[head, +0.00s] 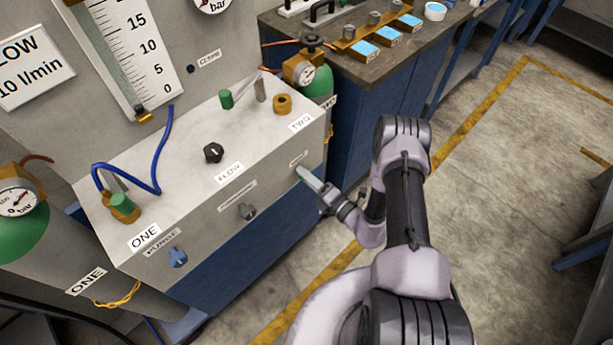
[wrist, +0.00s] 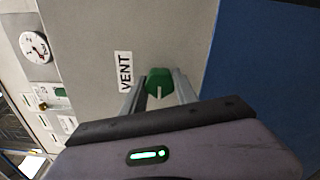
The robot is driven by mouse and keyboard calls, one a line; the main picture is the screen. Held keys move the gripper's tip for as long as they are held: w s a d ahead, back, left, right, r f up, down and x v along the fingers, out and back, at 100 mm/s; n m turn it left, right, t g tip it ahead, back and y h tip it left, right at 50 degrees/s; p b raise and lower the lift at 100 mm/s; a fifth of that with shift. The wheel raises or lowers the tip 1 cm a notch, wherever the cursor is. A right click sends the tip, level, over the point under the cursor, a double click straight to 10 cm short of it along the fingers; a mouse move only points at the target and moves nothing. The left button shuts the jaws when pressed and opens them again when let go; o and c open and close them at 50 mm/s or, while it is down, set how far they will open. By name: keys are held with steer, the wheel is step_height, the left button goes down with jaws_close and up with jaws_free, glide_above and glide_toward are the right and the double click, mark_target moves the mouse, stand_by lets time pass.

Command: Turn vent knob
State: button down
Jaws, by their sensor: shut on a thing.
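The vent knob (wrist: 159,80) is green with a pale pointer line and sits beside the VENT label (wrist: 124,72) on the panel's grey front face. In the wrist view my gripper (wrist: 160,92) has one finger on each side of the knob and is shut on it. In the head view my gripper (head: 306,179) reaches the right end of the front face. There the fingers largely hide the knob.
The front face also bears a blue purge knob (head: 177,257) and a grey knob (head: 246,211). A black flow knob (head: 213,153) and a blue hose (head: 157,160) are on top. A gas cylinder with a gauge (head: 307,74) stands behind.

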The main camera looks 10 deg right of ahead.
steer(key=c, duration=0.9)
jaws_free()
steer(key=shift+c, duration=0.2)
steer(key=shift+s+d, duration=0.1)
steer(key=p+v, duration=0.4)
steer(key=v, duration=1.3)
steer(key=shift+s, duration=0.1)
